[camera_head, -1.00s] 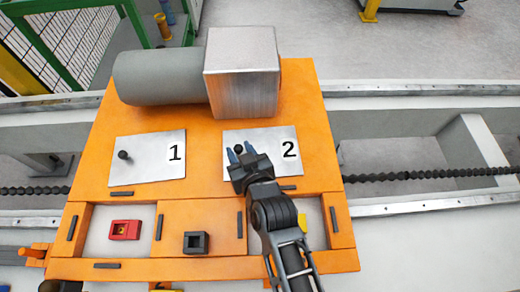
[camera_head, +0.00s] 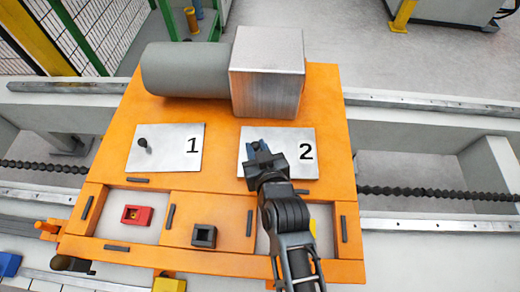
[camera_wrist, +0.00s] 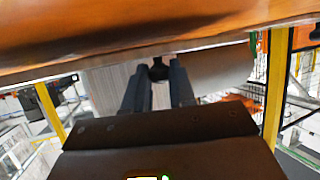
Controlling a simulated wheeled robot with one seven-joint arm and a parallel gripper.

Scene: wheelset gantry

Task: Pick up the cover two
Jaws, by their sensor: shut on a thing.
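Cover two (camera_head: 281,136) is a flat silver plate marked "2", lying on the orange table. The knob is mostly hidden in the head view. In the wrist view the dark knob (camera_wrist: 160,68) shows between the two fingertips. I cannot see a gap between the plate and the table. Cover one (camera_head: 178,151), marked "1", lies to the left with its black knob uncovered.
The orange table (camera_head: 330,110) carries a grey cylinder (camera_head: 185,72) and a metal block (camera_head: 265,75) behind the covers. In front are a red block (camera_head: 136,214) in a recess and a dark square block (camera_head: 204,235). Rails run on both sides.

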